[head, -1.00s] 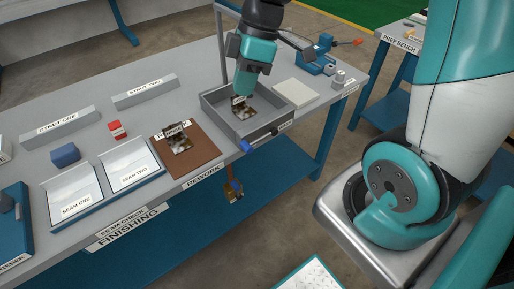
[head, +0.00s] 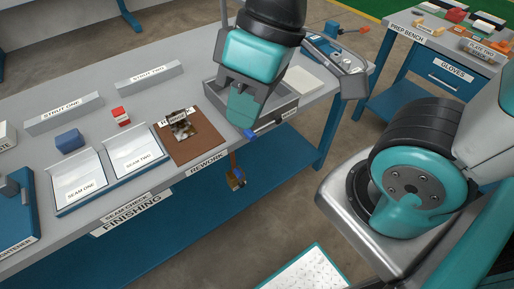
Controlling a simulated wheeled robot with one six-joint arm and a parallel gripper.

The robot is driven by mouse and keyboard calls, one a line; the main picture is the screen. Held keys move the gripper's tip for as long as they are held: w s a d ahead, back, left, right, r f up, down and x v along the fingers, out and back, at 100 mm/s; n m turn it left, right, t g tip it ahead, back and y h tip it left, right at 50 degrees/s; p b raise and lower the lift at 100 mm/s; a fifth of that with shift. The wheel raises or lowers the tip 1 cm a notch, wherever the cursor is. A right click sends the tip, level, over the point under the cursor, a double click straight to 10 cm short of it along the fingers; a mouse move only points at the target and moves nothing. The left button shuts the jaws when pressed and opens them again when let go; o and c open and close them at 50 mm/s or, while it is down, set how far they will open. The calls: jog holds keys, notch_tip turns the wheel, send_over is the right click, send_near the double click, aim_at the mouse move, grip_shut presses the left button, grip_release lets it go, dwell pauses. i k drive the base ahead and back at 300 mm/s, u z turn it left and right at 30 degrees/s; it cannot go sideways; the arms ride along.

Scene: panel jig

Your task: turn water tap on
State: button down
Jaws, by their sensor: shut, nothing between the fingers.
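A grey open basin (head: 287,108) stands near the front edge of the bench. A lever with a blue end (head: 250,134) and a dark bar lies along its front wall, beside a small label too small to read. A tall grey post (head: 221,20) rises behind the basin; its top is out of view. I cannot tell for certain which of these belongs to the water tap. My gripper (head: 241,120) is shut and empty, pointing down in front of the basin, its tips just above the blue end in the picture. I cannot tell whether they touch it. My gripper hides most of the basin's inside.
A brown mat (head: 205,150) with a metal part (head: 182,127) lies left of the basin. A pale plate (head: 305,79) lies behind it to the right. A blue vise-like tool (head: 322,45) stands farther back.

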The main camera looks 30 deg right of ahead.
aim_at(262, 128)
jog(key=z, duration=1.3)
jog(key=k, duration=0.6)
jog(key=u, duration=0.75)
